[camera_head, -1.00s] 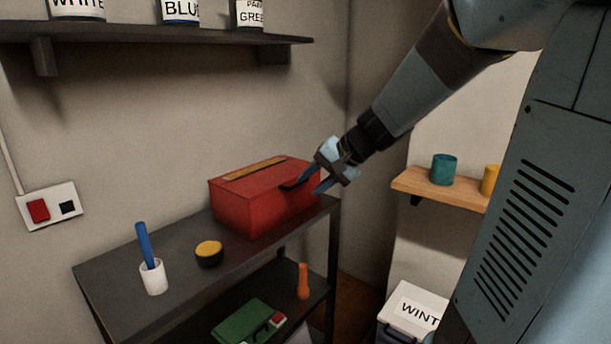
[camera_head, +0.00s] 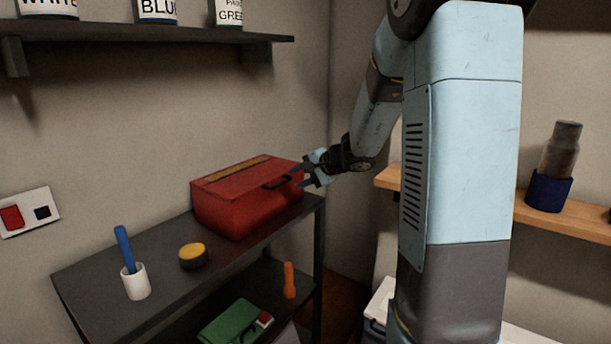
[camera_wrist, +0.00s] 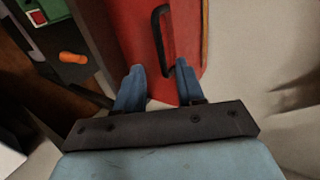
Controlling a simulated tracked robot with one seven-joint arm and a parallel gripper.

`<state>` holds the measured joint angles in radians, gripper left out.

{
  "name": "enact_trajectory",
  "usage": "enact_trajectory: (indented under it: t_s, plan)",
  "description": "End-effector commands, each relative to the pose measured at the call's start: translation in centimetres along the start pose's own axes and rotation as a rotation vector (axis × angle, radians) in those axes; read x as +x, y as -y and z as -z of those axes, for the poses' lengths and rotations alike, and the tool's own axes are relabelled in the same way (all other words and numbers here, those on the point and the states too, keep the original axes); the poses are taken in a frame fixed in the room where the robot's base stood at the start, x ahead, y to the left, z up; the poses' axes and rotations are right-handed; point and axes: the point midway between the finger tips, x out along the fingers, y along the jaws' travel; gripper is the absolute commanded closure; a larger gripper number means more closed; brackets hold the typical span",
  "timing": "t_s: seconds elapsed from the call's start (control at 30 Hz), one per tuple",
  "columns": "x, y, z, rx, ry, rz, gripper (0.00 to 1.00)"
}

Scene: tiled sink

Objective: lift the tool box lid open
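The red tool box (camera_head: 235,205) stands on the dark top shelf, its lid down. A black handle (camera_head: 277,183) sits on the lid near its right end. My gripper (camera_head: 298,176) is at the right end of the box, level with the lid. In the wrist view, the tool box (camera_wrist: 128,35) lies ahead of my gripper (camera_wrist: 155,74). Its two blue fingers are apart with nothing between them. The handle (camera_wrist: 160,40) stands just beyond the fingertips, close to the right finger; whether they touch, I cannot tell.
A green case (camera_head: 230,322) and an orange tool (camera_head: 289,280) are below. A wooden wall shelf (camera_head: 388,178) is behind my arm.

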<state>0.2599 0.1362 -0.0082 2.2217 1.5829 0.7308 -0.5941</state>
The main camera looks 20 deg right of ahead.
Motion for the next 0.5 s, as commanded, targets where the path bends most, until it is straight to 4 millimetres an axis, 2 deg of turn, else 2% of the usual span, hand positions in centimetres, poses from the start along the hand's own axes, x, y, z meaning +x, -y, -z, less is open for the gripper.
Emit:
enact_trajectory:
  t_s: [0.5]
  plan:
    - [5.1, 0.0, 0.0, 0.0, 0.001, -0.001, 0.62]
